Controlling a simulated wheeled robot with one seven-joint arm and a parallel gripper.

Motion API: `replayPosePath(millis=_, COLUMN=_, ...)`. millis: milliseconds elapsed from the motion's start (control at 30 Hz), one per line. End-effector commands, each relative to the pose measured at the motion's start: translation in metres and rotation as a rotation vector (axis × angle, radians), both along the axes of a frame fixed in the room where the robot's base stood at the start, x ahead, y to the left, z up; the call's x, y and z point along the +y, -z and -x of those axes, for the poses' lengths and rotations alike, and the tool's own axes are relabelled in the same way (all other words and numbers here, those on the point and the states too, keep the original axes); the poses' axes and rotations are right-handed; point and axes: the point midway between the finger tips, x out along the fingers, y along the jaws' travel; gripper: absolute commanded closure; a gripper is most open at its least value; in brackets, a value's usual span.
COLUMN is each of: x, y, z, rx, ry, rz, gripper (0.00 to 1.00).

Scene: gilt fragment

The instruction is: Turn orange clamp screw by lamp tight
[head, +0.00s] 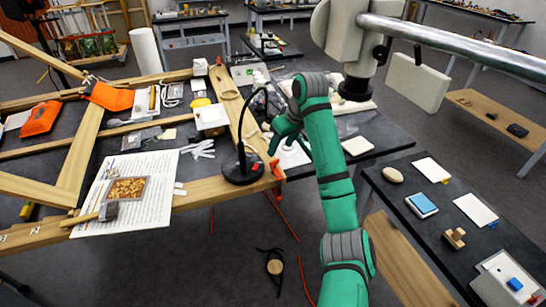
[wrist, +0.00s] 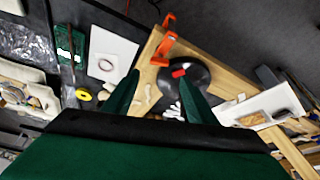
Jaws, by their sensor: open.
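The orange clamp (head: 276,169) sits at the near right end of a wooden beam, just right of the black lamp's round base (head: 240,172). In the wrist view the orange clamp (wrist: 163,48) lies at the beam's edge, beyond my fingertips. I cannot clearly tell its screw from its body. The lamp base (wrist: 199,76), with its red switch, shows partly behind the right finger. My gripper (head: 271,150) is above the bench beside the lamp. In the wrist view my gripper (wrist: 159,76) is open and empty, its green fingers apart, short of the clamp.
The lamp's thin curved neck (head: 243,115) rises close to my gripper. A printed sheet (head: 125,190) and a white box (head: 210,118) lie to the left. A dark side table (head: 440,215) with small items stands right. Red cords hang below the beam end.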

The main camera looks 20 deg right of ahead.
Motion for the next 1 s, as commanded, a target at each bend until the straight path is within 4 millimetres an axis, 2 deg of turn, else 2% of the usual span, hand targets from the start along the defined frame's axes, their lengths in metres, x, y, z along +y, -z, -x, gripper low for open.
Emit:
replayPosePath(millis=200, x=0.004, y=0.038, z=-0.014, rx=0.001, ry=0.004, rz=-0.001, gripper=0.48)
replayPosePath(millis=433, x=0.014, y=0.067, z=-0.027, rx=0.0, ry=-0.004, rz=-0.001, gripper=0.48)
replayPosePath(millis=600, x=0.017, y=0.078, z=-0.032, rx=-0.002, ry=-0.005, rz=-0.001, gripper=0.48)
replayPosePath(millis=900, x=0.016, y=0.08, z=-0.032, rx=-0.002, ry=-0.003, rz=-0.001, gripper=0.48)
replayPosePath(millis=933, x=0.016, y=0.08, z=-0.032, rx=-0.002, ry=-0.003, rz=-0.001, gripper=0.51)
replayPosePath(millis=1000, x=0.016, y=0.08, z=-0.032, rx=-0.002, ry=-0.003, rz=-0.001, gripper=0.68)
